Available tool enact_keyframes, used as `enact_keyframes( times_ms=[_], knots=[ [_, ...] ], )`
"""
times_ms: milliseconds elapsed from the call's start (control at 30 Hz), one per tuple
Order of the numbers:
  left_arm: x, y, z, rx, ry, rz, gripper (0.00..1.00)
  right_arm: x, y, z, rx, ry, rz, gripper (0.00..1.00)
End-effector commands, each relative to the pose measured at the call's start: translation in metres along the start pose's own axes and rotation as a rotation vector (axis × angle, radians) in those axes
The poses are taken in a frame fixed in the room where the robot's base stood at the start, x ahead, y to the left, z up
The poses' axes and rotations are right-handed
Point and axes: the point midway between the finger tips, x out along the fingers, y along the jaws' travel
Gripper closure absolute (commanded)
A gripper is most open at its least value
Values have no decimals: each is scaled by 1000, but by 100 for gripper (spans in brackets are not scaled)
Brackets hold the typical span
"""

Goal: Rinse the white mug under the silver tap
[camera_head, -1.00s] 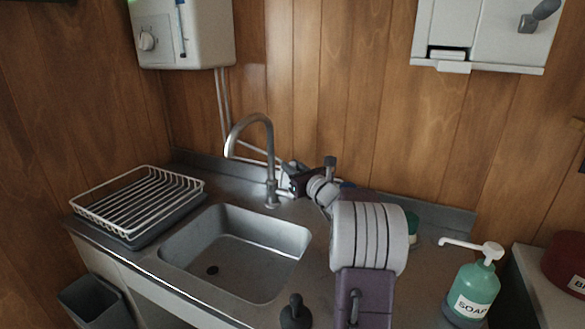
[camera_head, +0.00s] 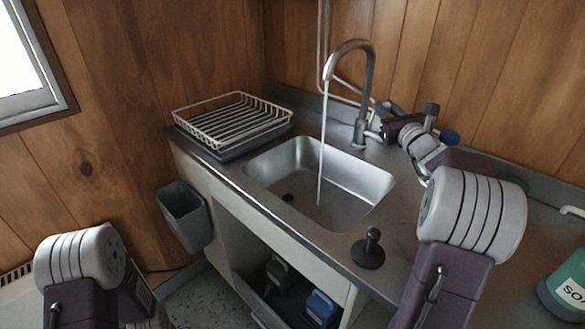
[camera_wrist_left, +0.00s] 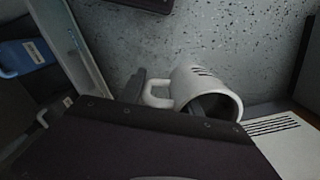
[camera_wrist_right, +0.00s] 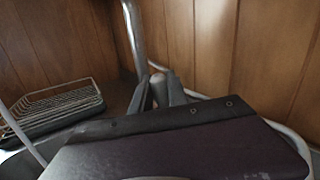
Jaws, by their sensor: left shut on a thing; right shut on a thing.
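The silver tap (camera_head: 367,75) arches over the steel sink (camera_head: 260,172), and a thin stream of water (camera_head: 322,150) falls from its spout into the basin. My right gripper (camera_head: 384,132) is at the tap's base, shut on the tap lever (camera_wrist_right: 158,88), which shows between its fingers in the right wrist view. The white mug (camera_wrist_left: 218,88) is in the left wrist view, tilted, above a speckled grey floor. My left gripper (camera_wrist_left: 168,96) is shut on the mug at its handle side, with one finger inside the mug. The head view does not show the mug or left fingers.
A wire drying rack (camera_head: 272,106) stands left of the sink. A grey bin (camera_head: 186,217) hangs on the counter's left side. A black plug (camera_head: 368,252) lies by the front edge. A green soap bottle (camera_head: 566,290) stands at the right. An open shelf below holds a blue canister (camera_head: 322,307).

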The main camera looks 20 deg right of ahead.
Motion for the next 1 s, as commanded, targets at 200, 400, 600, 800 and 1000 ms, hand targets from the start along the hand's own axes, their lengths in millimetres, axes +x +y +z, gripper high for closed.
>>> enact_keyframes(
  times_ms=[200, 400, 600, 800, 1000],
  knots=[
    [-2, 0, 0, 0, 1, 0, 100, 0, 0, 0, 4, 5, 2, 100],
    [-2, 0, 0, 0, 1, 0, 100, 0, 0, 0, 4, 5, 1, 58],
    [-2, 0, 0, 0, 1, 0, 100, 0, 0, 0, 4, 4, 1, 58],
    [0, 0, 0, 0, 1, 0, 100, -29, -1, 0, 3, 4, -4, 58],
    [0, 0, 0, 0, 1, 0, 100, -80, -2, 1, 3, 4, -5, 58]
  ],
)
